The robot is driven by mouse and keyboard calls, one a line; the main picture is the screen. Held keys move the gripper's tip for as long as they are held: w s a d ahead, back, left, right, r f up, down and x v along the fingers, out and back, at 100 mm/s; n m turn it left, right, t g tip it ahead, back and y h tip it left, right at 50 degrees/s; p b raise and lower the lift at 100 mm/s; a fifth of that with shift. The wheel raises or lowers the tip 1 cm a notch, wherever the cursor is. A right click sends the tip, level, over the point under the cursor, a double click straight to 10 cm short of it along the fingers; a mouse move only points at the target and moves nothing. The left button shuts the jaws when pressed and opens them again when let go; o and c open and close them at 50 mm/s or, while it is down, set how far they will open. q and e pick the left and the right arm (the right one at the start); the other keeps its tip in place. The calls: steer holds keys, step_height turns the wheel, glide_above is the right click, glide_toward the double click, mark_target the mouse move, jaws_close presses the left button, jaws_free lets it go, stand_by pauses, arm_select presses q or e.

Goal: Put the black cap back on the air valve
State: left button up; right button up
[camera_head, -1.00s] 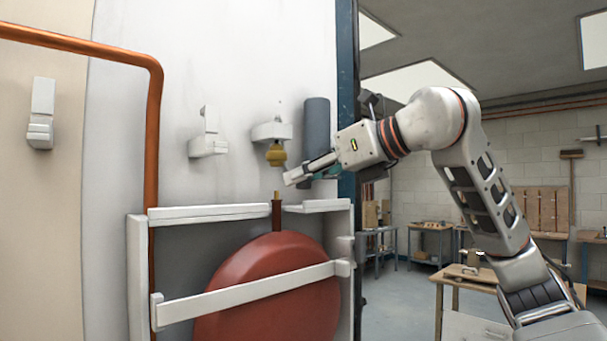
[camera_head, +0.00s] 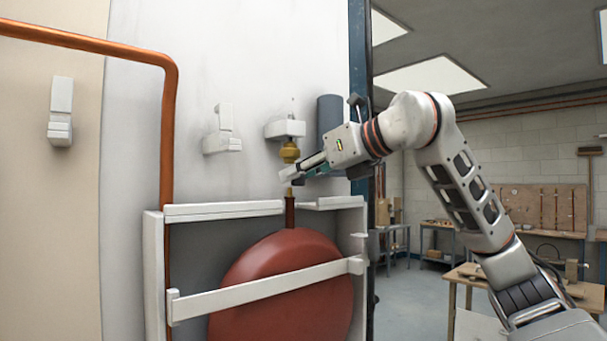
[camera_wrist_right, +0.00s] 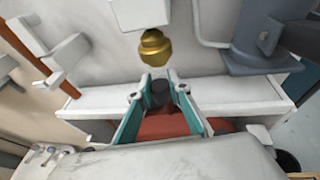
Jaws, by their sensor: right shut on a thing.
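My right gripper (camera_head: 291,174) reaches in from the right, above the red vessel (camera_head: 275,265). In the right wrist view its teal fingers (camera_wrist_right: 162,92) are shut on a small black cap (camera_wrist_right: 159,91). In the head view the fingers hide most or all of the cap. A brass-tipped brown stem (camera_head: 290,208), which looks like the air valve, stands upright on top of the vessel. The fingertips are close above its tip; I cannot tell whether cap and stem touch. My left gripper is not in view.
A brass fitting (camera_head: 289,150) hangs from a white bracket (camera_head: 285,129) just above my fingers. A grey cylinder (camera_head: 329,118) is on the wall behind the gripper. A white frame (camera_head: 225,211) surrounds the vessel. A copper pipe (camera_head: 168,130) runs at left.

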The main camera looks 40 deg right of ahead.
steer(key=shift+w+a, duration=0.1)
steer(key=shift+w, duration=1.2)
steer(key=shift+f, duration=0.2)
steer(key=shift+f+b, duration=0.75)
steer(key=shift+f, duration=0.2)
steer(key=o, duration=0.9)
steer(key=shift+c, duration=0.2)
steer(key=shift+s, duration=0.1)
steer(key=v, duration=1.2)
